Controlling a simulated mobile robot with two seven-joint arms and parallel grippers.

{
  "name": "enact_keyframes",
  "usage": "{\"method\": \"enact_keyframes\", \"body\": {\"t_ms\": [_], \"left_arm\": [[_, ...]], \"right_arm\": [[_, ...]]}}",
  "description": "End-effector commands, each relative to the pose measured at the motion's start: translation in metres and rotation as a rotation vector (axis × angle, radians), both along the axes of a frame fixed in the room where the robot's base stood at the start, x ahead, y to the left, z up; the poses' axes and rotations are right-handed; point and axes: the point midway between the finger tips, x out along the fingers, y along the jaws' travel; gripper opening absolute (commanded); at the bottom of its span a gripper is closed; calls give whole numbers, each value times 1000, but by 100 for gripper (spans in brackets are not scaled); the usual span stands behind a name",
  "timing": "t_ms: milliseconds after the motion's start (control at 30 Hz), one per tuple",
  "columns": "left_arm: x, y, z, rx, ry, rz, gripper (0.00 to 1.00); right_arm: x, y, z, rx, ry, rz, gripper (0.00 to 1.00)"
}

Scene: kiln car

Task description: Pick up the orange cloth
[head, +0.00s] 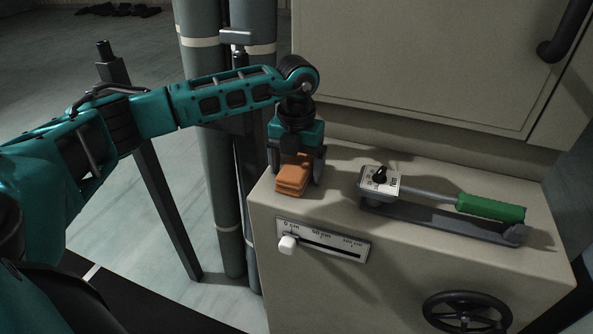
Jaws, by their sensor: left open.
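The orange cloth (291,182) is a small folded stack on the top of the beige cabinet (340,203), near its left end. My left gripper (297,172) points down over the cloth, with one finger on either side of it. Its jaws are open. I cannot tell whether the fingers touch the cloth. The back of the cloth is hidden under the gripper. My right gripper is not in view.
A slider scale (322,240) and a handwheel (467,313) are on the cabinet front. Pipes (222,150) stand close to its left. A large panel (420,60) rises behind.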

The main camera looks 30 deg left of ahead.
Motion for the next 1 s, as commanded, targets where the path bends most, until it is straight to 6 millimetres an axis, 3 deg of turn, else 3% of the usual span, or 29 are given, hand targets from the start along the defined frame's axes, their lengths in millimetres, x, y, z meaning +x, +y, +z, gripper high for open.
{"method": "enact_keyframes", "body": {"t_ms": [100,667,1000], "left_arm": [[0,0,0,0,0,0,87],[0,0,1,0,0,-1,34],[0,0,5,-1,-1,-1,32]], "right_arm": [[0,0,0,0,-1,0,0],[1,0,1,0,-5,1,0],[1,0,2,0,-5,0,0]]}}
